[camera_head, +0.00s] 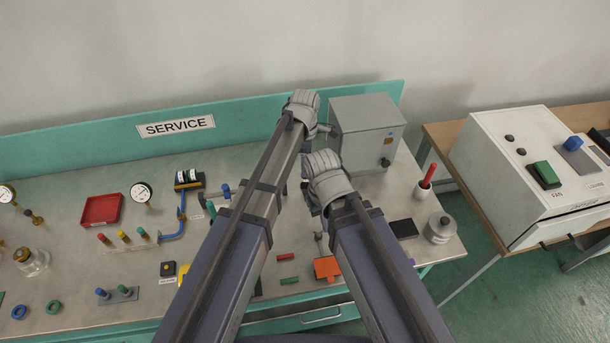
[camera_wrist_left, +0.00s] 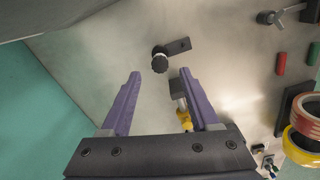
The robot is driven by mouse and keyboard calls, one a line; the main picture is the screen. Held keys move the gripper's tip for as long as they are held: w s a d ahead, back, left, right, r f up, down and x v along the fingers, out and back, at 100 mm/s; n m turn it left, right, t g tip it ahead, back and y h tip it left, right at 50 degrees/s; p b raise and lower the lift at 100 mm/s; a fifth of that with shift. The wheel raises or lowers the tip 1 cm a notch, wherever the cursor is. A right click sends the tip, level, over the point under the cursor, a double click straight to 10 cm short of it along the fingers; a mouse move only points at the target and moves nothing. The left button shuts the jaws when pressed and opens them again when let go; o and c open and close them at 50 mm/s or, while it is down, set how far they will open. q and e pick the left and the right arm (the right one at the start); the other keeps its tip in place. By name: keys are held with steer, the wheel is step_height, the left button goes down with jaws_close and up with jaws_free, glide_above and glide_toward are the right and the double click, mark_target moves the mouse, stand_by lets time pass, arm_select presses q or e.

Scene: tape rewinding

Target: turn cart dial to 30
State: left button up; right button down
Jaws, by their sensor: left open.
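A black ribbed knob (camera_wrist_left: 160,62) on a dark bracket lies just beyond the fingertips, roughly in line with the gap. I cannot tell whether this knob is the cart dial, and no number or scale is readable on it. No dial marked 30 can be made out there.
Rolls of red and yellow tape (camera_wrist_left: 306,122) lie at the right of the wrist view. In the head view a grey box (camera_head: 365,128) stands at the bench's back right. A white machine (camera_head: 520,165) sits on a separate table. A red tray (camera_head: 101,210) lies left.

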arm_select(q)
step_height(320, 180, down, 4)
steer(key=b, duration=0.2)
steer(key=shift+r+b, duration=0.15)
steer(key=shift+b, duration=0.15)
arm_select(e)
step_height(320, 180, down, 4)
steer(key=shift+r, duration=0.15)
arm_select(q)
jaws_close()
